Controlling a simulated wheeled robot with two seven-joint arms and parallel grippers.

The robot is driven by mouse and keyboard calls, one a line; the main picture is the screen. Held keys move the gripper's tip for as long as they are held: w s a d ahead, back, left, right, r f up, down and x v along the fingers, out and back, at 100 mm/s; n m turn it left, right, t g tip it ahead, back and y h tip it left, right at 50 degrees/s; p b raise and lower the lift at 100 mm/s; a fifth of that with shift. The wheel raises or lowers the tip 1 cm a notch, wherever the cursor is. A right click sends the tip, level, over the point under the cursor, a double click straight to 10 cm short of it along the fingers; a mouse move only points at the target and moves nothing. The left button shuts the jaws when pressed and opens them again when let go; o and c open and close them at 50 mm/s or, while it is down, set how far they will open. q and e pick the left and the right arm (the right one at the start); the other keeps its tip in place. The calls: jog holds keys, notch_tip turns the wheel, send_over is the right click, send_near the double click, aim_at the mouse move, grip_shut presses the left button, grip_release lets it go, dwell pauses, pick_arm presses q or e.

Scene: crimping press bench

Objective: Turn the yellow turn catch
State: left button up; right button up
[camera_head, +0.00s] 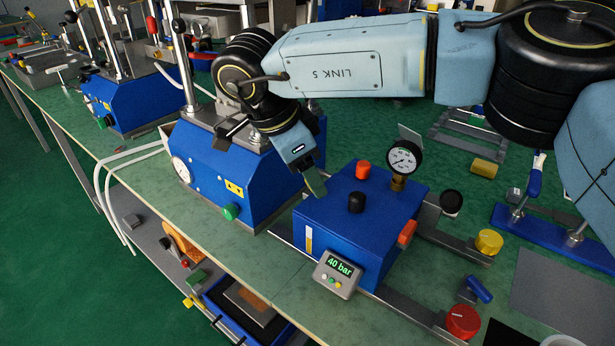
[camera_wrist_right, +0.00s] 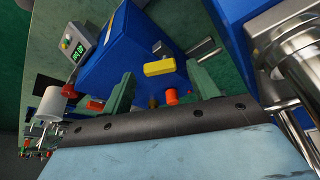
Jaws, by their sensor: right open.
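The yellow turn catch (camera_wrist_right: 160,67) is a short bar on a side face of the blue box (camera_wrist_right: 135,45), which the right wrist view shows. It lies roughly crosswise between the tips of my two green fingers. I cannot tell whether they touch it. In the head view the catch is hidden on the far left side of the blue box (camera_head: 340,225). My right gripper (camera_head: 316,185) is open and points down beside that box's back left edge. My left gripper is not in view.
A blue press (camera_head: 215,170) stands close on the left, leaving a narrow gap. The box carries a pressure gauge (camera_head: 404,158), a red knob (camera_head: 363,169), a black knob (camera_head: 356,202) and a 40 bar display (camera_head: 337,273). Yellow (camera_head: 489,242) and red (camera_head: 462,321) knobs sit at right.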

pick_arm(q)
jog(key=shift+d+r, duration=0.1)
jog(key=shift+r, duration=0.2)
pick_arm(e)
jog(key=shift+d+f, duration=0.15)
jog(key=shift+f, duration=0.2)
jog(key=shift+c, duration=0.3)
jog(key=c, duration=0.9)
jog(key=shift+c, duration=0.2)
jog(key=shift+d+r+n+t+y+p, duration=0.15)
jog(key=shift+n+t+y+p, duration=0.4)
jog(key=shift+n, duration=1.35)
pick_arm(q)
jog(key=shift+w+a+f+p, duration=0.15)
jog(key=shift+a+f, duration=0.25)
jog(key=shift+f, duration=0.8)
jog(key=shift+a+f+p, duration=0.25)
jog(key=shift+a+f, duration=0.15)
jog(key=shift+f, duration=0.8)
pick_arm(e)
jog(key=shift+d+n+t, duration=0.15)
jog(key=shift+n+t, duration=0.2)
jog(key=shift+n, duration=0.65)
jog(key=shift+w+y, duration=0.1)
jog(key=shift+y, duration=0.15)
jog(key=o, duration=1)
